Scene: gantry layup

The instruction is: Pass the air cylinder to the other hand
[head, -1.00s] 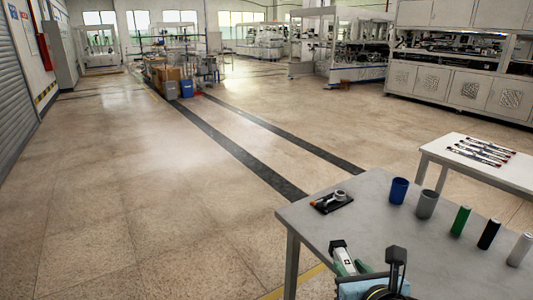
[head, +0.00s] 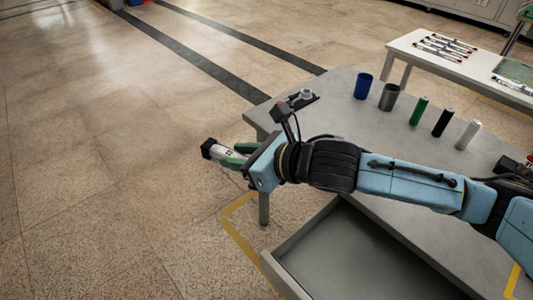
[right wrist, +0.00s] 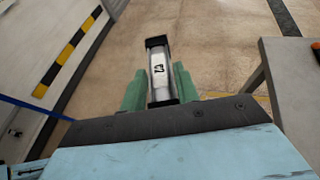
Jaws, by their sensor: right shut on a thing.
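The air cylinder (head: 216,151) is a short silver-white barrel with black ends and a dark mark. My right gripper (head: 233,158), with green fingers, is shut on it and holds it in the air, off the left edge of the grey table. In the right wrist view the cylinder (right wrist: 160,72) stands between the two green fingers (right wrist: 158,90), its far end sticking out past them. My left gripper is not in view.
The grey table (head: 345,110) carries a blue cup (head: 363,86), a grey cup (head: 389,97), green, black and white cylinders (head: 443,123), and a small black holder (head: 301,100). An open drawer (head: 345,255) juts out in front. Floor left of the table is clear.

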